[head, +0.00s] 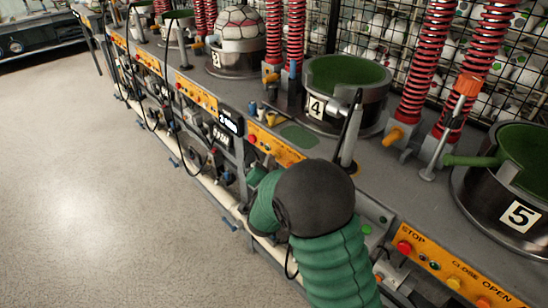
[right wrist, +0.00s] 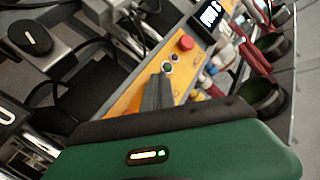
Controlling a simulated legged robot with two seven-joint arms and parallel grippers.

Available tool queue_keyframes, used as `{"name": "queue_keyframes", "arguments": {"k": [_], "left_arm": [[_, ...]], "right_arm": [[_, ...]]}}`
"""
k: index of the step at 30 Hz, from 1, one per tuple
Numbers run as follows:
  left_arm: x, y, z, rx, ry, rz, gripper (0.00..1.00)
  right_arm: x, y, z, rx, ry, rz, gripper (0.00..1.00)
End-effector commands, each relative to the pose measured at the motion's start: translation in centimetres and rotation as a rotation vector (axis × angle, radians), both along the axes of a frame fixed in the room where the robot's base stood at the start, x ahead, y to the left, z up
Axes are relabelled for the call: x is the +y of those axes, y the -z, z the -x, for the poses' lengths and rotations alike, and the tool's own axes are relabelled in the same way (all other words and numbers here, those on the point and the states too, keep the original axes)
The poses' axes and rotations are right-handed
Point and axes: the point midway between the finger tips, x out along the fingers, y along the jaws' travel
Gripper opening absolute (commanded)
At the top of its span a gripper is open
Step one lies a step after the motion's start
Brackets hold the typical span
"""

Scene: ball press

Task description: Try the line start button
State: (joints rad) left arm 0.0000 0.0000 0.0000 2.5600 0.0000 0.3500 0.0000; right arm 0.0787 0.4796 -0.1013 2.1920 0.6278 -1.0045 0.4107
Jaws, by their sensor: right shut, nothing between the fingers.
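A yellow control panel (head: 284,150) runs along the machine front below press 4 (head: 345,90). In the head view my right gripper (head: 258,178) is mostly hidden by my green arm and dark joint. My left gripper is not in view.
A digital display (head: 230,120) sits left of the panel. Press 5 (head: 515,200) and its panel with a red stop button (head: 404,247) are at the right. Press 3 (head: 235,55) holds a patterned ball. Red springs and levers stand along the bench. The floor at left is clear.

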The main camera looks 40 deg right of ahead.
Motion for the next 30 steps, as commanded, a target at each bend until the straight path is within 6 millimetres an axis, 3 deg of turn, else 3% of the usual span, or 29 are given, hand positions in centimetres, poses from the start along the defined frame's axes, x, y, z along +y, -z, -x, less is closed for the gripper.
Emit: {"name": "queue_keyframes", "arguments": {"k": [10, 20, 30], "left_arm": [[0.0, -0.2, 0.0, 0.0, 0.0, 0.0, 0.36], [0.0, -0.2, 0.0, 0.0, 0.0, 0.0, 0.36], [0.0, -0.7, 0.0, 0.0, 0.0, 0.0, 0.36]], "right_arm": [[1.5, -0.1, 0.2, -0.001, 0.001, 0.001, 0.0], [1.8, 0.0, 0.2, -0.001, 0.001, 0.001, 0.0], [4.9, -0.1, 0.4, 0.0, -0.001, 0.0, 0.0]]}}
